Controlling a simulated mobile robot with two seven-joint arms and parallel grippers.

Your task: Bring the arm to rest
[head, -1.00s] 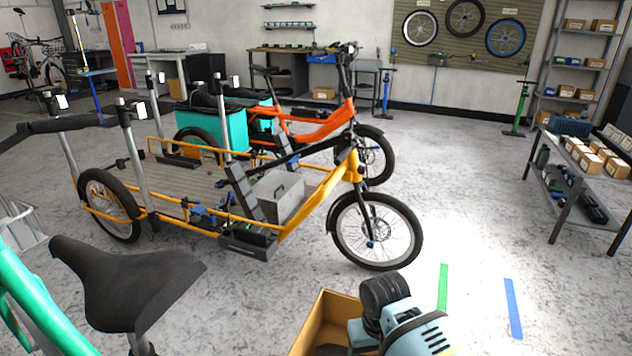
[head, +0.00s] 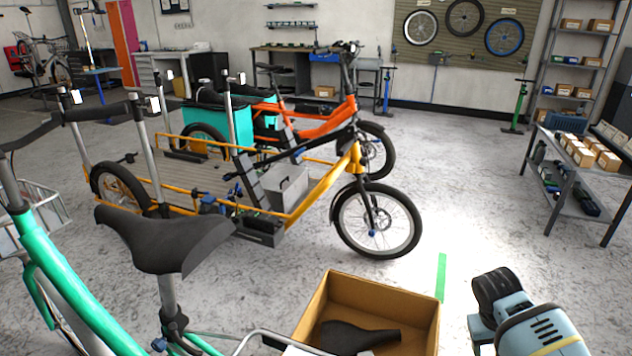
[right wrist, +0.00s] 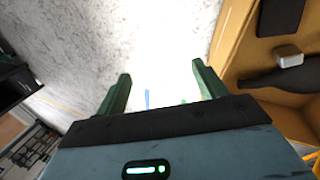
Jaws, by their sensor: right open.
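My right arm (head: 530,325) shows at the bottom right of the head view, just right of an open cardboard box (head: 428,325). Its gripper fingers are out of that view. In the right wrist view my right gripper (right wrist: 160,72) is open, its two green fingers apart with only bright floor between them. The box (right wrist: 232,35) is beside the right finger in that view. A black saddle (head: 358,336) lies in the box; a dark long shape, probably this saddle, and a small grey piece (right wrist: 289,54) also show in the wrist view. My left gripper is not in view.
A teal bike (head: 75,290) with a black saddle (head: 165,240) stands at the near left. A yellow cargo bike (head: 285,215) stands beyond the box, an orange one (head: 315,128) behind it. A grey shelf table (head: 580,185) is at right. Floor between is clear.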

